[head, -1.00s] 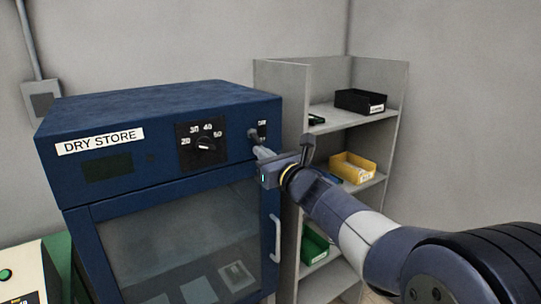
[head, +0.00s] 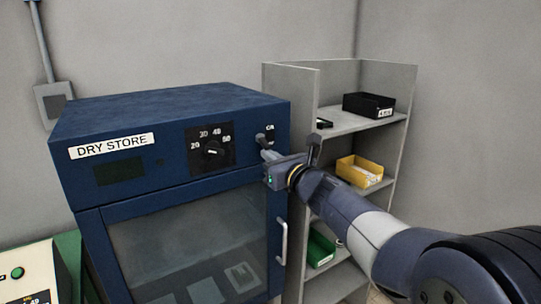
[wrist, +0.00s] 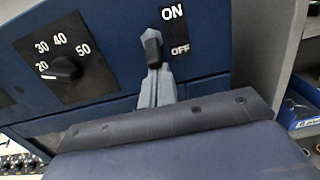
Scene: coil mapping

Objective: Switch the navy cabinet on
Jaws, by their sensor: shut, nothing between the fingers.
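The navy cabinet (head: 180,115), labelled DRY STORE, stands left of centre with its glass door closed. Its display (head: 120,170) is dark. The black toggle switch (wrist: 152,45) sits beside an ON/OFF plate (wrist: 177,32), ON above OFF. It also shows at the cabinet's upper right in the head view (head: 262,140). The lever appears to slope down and toward the wrist camera; its exact position is hard to tell. My gripper (wrist: 156,82) is shut and empty, its fingertips just below the lever. Whether they touch it is unclear. The fingers also show in the head view (head: 267,153).
A dial (wrist: 66,69) marked 20 to 50 is left of the switch. The door handle (head: 282,241) is below my gripper. A grey shelf (head: 345,122) with black, yellow and green bins stands close on the right. A control box (head: 28,270) is at lower left.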

